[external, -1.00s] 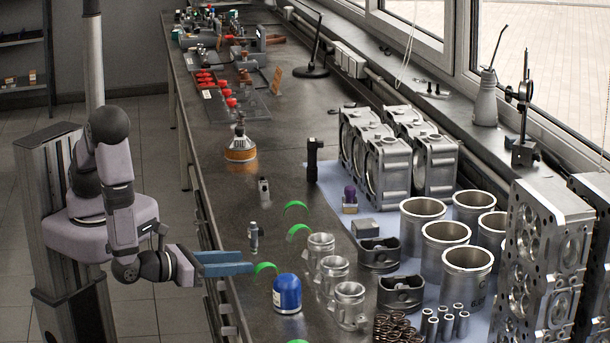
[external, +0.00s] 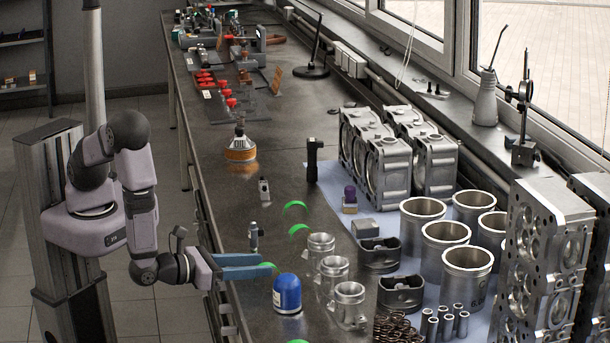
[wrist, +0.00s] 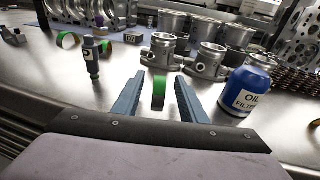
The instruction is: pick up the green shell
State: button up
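A green curved bearing shell (wrist: 158,92) stands on the bench between the tips of my gripper's blue fingers (wrist: 158,96) in the wrist view. Gaps show on both sides of it, so my gripper is open around it. In the external view the fingers (external: 270,264) point right over the bench edge, low near its surface, and mostly hide this shell. Other green shells stand farther along the bench, one (external: 295,205) behind another (external: 299,229). Another (external: 297,341) shows at the bottom edge of the external view.
A blue oil filter (external: 287,294) stands close to the right of the fingers. Metal throttle bodies (external: 334,270) stand beyond the fingers.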

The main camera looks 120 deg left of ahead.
aim_at(265, 264)
jog(key=shift+p+x, duration=0.4)
jog(key=shift+x, duration=1.15)
jog(key=shift+c, duration=0.5)
grip_shut()
jog(key=shift+r, duration=0.1)
jog(key=shift+r+b, duration=0.65)
jog(key=shift+r, duration=4.3)
